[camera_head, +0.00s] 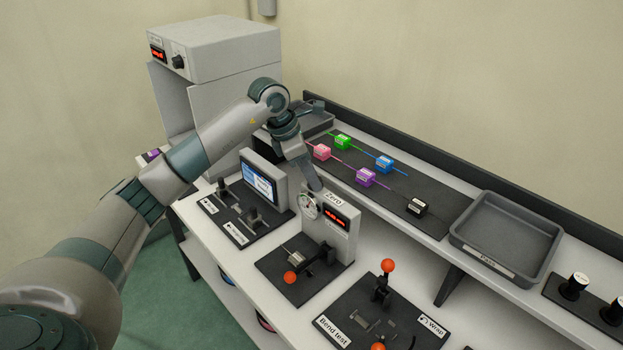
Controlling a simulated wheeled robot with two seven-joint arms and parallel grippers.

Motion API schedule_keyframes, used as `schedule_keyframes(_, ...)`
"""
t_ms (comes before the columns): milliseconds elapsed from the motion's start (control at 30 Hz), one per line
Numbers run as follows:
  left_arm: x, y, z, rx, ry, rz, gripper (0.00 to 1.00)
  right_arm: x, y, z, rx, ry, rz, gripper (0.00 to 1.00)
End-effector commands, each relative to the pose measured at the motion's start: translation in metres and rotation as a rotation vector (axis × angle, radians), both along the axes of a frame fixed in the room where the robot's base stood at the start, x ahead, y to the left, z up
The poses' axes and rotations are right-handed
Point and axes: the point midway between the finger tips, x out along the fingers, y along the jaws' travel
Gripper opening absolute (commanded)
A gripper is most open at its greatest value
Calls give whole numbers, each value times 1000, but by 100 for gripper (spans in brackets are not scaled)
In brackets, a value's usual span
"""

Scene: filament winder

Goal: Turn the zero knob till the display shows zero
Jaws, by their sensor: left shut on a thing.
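The zero knob sits under a "Zero" label (334,200) on a grey tester block (338,241) with a round white dial (307,206). The red-lit display (335,217) is on the block's front, right of the dial; its digits are too small to read. My left gripper (316,188) reaches down to the top of the block beside the label. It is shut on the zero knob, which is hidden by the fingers. My right gripper is not in view.
A screen unit (263,184) stands left of the tester. Levers with orange balls (290,277) rise in front, and a bend test plate (375,322) lies to the right. Coloured blocks lie on a dark mat (394,199) behind. A grey tray (507,236) sits at right.

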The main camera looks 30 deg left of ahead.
Motion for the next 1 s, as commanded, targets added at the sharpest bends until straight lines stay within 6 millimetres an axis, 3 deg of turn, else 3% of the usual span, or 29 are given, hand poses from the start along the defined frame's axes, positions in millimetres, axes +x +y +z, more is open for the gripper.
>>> schedule_keyframes(500,-1,-3,-2,1,-5,418,5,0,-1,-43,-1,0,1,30)
schedule_keyframes(1000,-2,-5,1,0,-4,590,5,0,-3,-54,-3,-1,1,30)
